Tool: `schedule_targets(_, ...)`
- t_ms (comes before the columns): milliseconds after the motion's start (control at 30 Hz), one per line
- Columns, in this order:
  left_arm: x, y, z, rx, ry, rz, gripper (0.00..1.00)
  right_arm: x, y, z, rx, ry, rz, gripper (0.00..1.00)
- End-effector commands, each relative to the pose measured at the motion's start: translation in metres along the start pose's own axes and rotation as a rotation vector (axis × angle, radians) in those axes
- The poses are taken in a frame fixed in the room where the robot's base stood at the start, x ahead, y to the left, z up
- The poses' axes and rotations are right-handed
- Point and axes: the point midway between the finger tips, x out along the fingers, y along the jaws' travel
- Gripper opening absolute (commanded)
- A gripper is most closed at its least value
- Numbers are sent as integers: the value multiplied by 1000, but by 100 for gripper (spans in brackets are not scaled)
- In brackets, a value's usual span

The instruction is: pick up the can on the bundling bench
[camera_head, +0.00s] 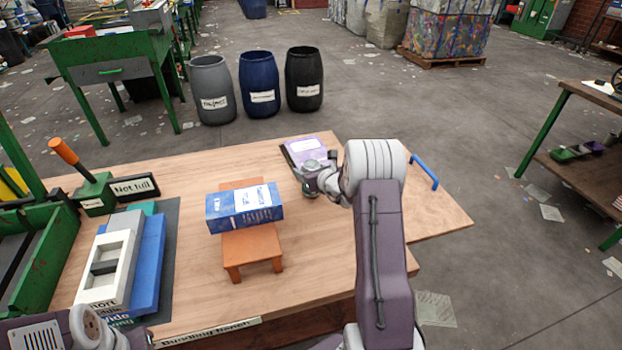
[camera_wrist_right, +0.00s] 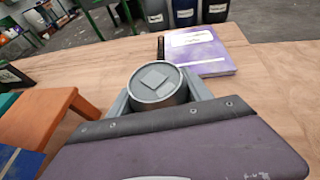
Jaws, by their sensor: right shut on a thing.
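A grey can with a round ridged lid (camera_wrist_right: 158,83) shows in the right wrist view between the fingers of my right gripper (camera_wrist_right: 160,98). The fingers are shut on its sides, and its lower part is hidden. In the head view my right gripper (camera_head: 312,183) is over the right half of the bundling bench (camera_head: 190,290), mostly covered by my own wrist. I cannot tell whether the can touches the bench. My left arm shows at the bottom left of the head view, but its fingers are out of frame.
A blue box (camera_head: 245,207) lies on a small orange stool (camera_head: 252,245) left of my right gripper. A purple book (camera_head: 305,148) lies just beyond the can.

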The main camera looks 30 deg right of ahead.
Motion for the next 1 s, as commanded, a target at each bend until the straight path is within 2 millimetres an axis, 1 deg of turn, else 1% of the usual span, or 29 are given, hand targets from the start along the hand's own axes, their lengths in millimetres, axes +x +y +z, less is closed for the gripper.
schedule_targets(133, 0, 0, 0, 0, 0, 0, 36, -1, 0, 1, 0, 1, 0, 20)
schedule_targets(233, -2, 0, 0, 0, 0, 0, 36, -4, 0, 9, -2, -1, 1, 20)
schedule_targets(333, -5, 0, 0, 0, 0, 0, 36, -9, 0, 22, -2, -2, 0, 20)
schedule_targets(433, -9, 0, -1, 0, 0, 0, 36, -17, 0, 42, -3, -4, 0, 20)
schedule_targets(800, -30, 1, -3, 0, 0, 0, 36, -71, -78, 74, -1, -2, -4, 20)
schedule_targets(900, -34, 1, -4, 0, 0, 0, 36, -81, -92, 79, -1, -1, -3, 20)
schedule_targets(1000, -36, 1, -4, 0, 0, 0, 36, -87, -100, 81, 0, 0, 0, 20)
